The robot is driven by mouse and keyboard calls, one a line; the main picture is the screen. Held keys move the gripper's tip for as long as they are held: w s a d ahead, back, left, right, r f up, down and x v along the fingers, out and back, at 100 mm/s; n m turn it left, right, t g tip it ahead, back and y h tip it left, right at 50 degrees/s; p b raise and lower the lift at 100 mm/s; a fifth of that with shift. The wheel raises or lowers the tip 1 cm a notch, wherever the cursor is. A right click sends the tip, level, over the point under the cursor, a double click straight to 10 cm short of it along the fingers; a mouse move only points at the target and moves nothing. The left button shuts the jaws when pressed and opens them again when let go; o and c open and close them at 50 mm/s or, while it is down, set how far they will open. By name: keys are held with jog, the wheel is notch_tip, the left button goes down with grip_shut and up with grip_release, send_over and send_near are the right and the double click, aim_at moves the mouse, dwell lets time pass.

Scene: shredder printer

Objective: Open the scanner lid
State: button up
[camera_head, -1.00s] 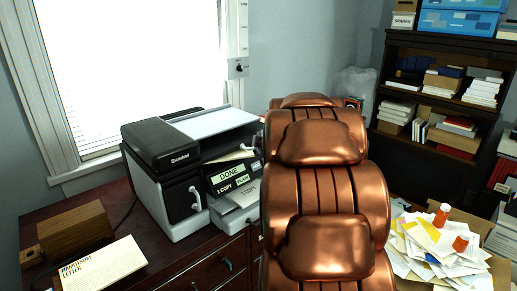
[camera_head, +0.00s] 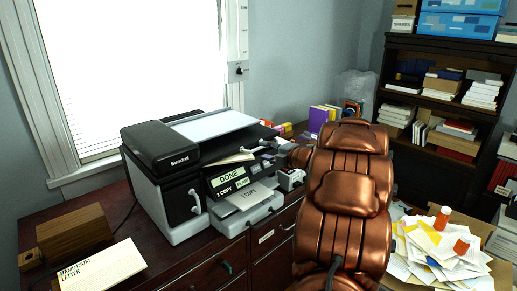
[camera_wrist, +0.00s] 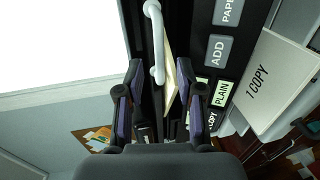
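The printer-scanner (camera_head: 190,135) stands on the dark wooden desk, with its flat white scanner lid (camera_head: 215,125) on top and lying shut. A cream sheet edge (camera_head: 236,158) shows under the lid at the front. In the wrist view, a white curved handle (camera_wrist: 156,45) stands out from the machine beside the cream sheet edge (camera_wrist: 171,62). My gripper (camera_wrist: 159,80) is open, its dark purple-padded fingers on either side of the handle's end. I cannot tell whether a finger touches it. My copper arm hides part of the desk in the head view.
The printer's front panel reads DONE, with a "1 COPY" tray (camera_head: 245,202) sticking out below. A wooden box (camera_head: 75,230) and a letter pack (camera_head: 100,270) lie at left. Purple books (camera_head: 318,118) stand at the back. A paper pile with orange-capped bottles (camera_head: 440,250) is at right.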

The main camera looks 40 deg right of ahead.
aim_at(259, 149)
jog(key=shift+w+d+f+p, duration=0.1)
jog(key=shift+w+f+p, duration=0.15)
jog(key=shift+w, duration=0.9)
jog(key=shift+w+f+p, duration=0.1)
jog(key=shift+w+f, duration=0.1)
jog(key=shift+w, duration=0.9)
grip_shut()
